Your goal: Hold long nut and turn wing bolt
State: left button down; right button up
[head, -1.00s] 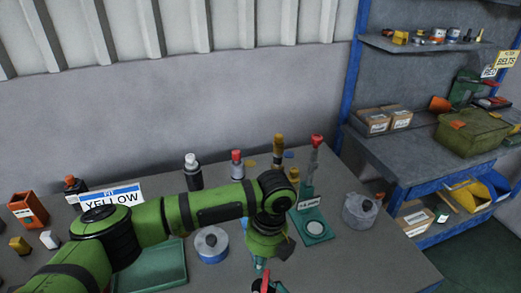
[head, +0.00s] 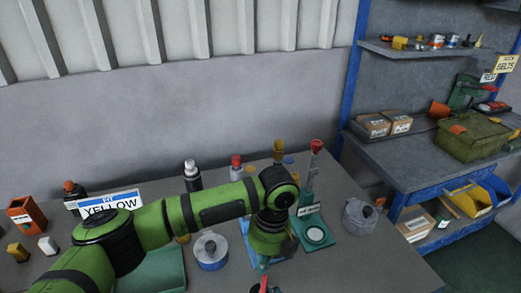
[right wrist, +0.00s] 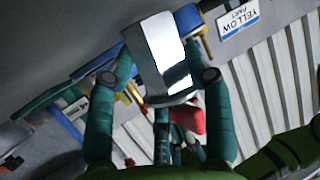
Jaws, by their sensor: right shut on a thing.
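My right gripper (right wrist: 159,78) is shut on a bright grey metal piece, seemingly the long nut (right wrist: 158,48), in the right wrist view. A red part, seemingly the wing bolt (right wrist: 188,120), shows just behind the metal piece. Narrow teal fingers beside the red part look like my left gripper's. In the head view, my left gripper (head: 262,264) points down over the table front, its jaws mostly hidden by its own wrist. A small red part (head: 265,283) shows just below it at the bottom edge. Whether the left jaws touch the red part cannot be told.
A blue tray (head: 246,229) lies behind the left wrist. A grey round tin (head: 211,250), a teal stand (head: 314,235) and a lidded grey pot (head: 359,216) stand nearby. A YELLOW sign (head: 110,203) and bottles stand farther back. The table's right front is clear.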

jog(key=shift+s+f, duration=0.1)
jog(key=shift+s, duration=0.05)
pick_arm(q)
jog(key=r, duration=0.4)
jog(key=shift+w+d+r, duration=0.15)
jog(key=shift+d, duration=0.1)
pick_arm(e)
jog(key=o, duration=1.5)
jog(key=shift+d, duration=0.1)
